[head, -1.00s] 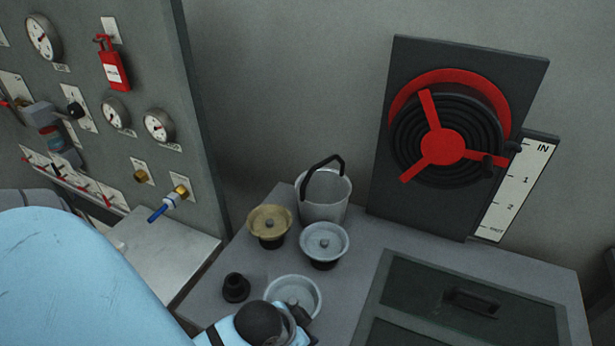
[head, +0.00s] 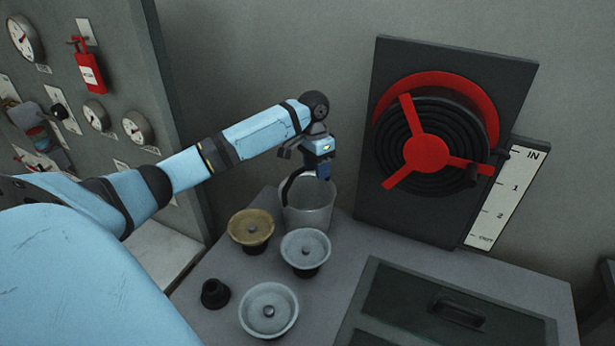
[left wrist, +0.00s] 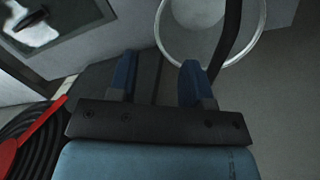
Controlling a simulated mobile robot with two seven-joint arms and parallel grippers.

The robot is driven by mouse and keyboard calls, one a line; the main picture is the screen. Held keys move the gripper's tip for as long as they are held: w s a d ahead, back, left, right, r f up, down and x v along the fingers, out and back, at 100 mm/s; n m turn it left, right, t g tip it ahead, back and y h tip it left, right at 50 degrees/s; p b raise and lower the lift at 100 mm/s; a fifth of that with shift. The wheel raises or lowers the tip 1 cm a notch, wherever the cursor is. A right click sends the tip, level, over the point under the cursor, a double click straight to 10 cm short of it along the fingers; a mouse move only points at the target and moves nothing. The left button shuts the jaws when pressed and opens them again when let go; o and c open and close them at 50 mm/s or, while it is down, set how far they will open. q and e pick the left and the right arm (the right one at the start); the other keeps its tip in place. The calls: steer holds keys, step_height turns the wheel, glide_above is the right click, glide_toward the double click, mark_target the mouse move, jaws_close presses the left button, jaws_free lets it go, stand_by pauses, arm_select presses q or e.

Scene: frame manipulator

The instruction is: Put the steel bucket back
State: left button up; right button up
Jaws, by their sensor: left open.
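The steel bucket (head: 309,208) stands upright at the back of the grey bench, with a black arched handle. My left gripper (head: 322,174) is above the bucket's rim, beside the handle. In the left wrist view the bucket (left wrist: 195,40) shows at the top, with its handle crossing the rim at the right. The left gripper's two blue fingers (left wrist: 158,80) are apart with nothing between them, and the handle passes outside the right finger. My right gripper is in no view.
A brass dish (head: 251,228), a steel dish (head: 305,247) and another steel dish (head: 268,308) stand in front of the bucket, near a black stub (head: 215,293). A red-spoked reel panel (head: 430,150) rises behind to the right. A dark handled hatch (head: 440,300) lies at front right.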

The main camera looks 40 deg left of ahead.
arm_select(q)
steer(key=w+a+r+n, duration=0.2)
steer(key=a+r, duration=0.6)
steer(key=shift+h, duration=0.3)
steer(key=f, duration=0.3)
steer(key=d+f+p, duration=0.1)
steer(key=f, duration=0.3)
steer(key=shift+w+d+f, duration=0.1)
steer(key=shift+d+f, duration=0.1)
steer(key=f, duration=0.2)
steer(key=f+p, duration=0.1)
steer(key=f, duration=0.2)
steer(key=shift+d+f, duration=0.25)
steer(key=shift+f, duration=0.05)
steer(key=shift+c, duration=0.2)
steer(key=shift+r, duration=0.1)
jaws_close()
